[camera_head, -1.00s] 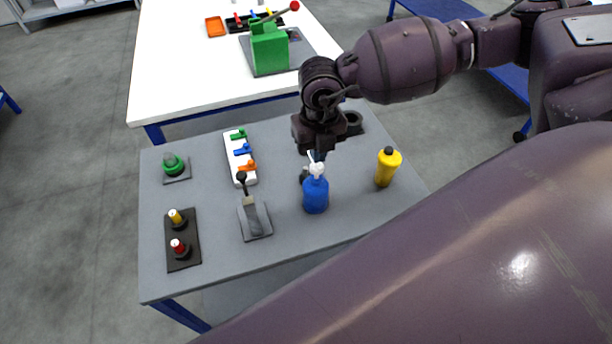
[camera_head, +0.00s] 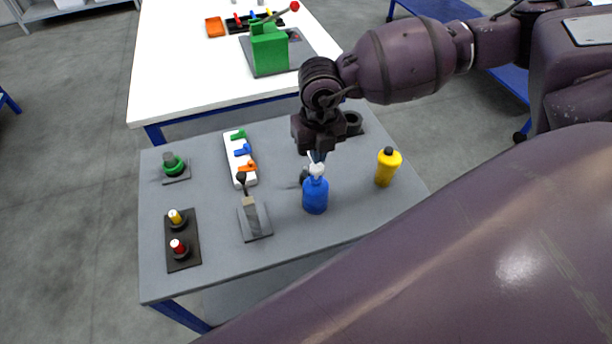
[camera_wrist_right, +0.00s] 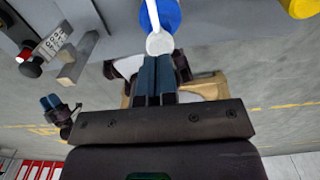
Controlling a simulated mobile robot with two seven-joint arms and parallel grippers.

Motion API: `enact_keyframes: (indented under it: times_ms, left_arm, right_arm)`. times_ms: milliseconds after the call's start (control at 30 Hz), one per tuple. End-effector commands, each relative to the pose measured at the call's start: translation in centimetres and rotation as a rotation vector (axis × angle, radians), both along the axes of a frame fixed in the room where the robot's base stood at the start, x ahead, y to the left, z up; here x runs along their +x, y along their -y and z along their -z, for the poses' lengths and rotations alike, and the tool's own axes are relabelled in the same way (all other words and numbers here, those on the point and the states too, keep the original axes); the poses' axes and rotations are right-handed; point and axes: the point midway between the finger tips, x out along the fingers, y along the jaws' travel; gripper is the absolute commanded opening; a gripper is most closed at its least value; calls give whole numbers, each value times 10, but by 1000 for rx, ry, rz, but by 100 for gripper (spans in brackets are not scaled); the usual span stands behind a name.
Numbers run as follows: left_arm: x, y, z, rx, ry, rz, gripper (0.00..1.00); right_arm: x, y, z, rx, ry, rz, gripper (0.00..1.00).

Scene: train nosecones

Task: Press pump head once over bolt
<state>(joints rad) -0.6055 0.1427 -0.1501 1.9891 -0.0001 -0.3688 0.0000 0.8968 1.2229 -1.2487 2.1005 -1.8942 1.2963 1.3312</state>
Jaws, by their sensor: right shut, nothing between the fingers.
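The blue pump bottle (camera_head: 315,197) stands upright on the grey table, with its white pump head (camera_head: 317,170) on top. In the right wrist view the bottle (camera_wrist_right: 166,14) and the white head (camera_wrist_right: 159,43) lie just past my fingertips. My right gripper (camera_head: 318,157) is shut and empty, pointing down at the pump head; I cannot tell whether it touches. A small dark part (camera_head: 304,174), perhaps the bolt, shows beside the bottle, partly hidden. A small dark shape with blue tips (camera_wrist_right: 52,103), seemingly my left gripper, shows in the right wrist view; its jaws are unclear.
A yellow bottle (camera_head: 388,167) stands to the right of the blue one. A lever on a plate (camera_head: 255,221), a panel of coloured switches (camera_head: 233,164), a green button (camera_head: 173,163) and a two-button block (camera_head: 183,257) are to the left.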

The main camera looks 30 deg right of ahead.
Motion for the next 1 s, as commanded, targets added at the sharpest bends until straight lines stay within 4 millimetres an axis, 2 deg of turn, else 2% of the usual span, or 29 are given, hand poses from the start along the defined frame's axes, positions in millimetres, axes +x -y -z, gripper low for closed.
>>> enact_keyframes:
  times_ms: [600, 1000]
  left_arm:
    - [5, 1, -2, 0, 9, 2, 43]
    - [2, 1, 7, 0, 3, 2, 43]
  right_arm:
    - [0, 0, 0, 0, 0, 0, 0]
    - [0, 0, 10, 0, 0, 0, 0]
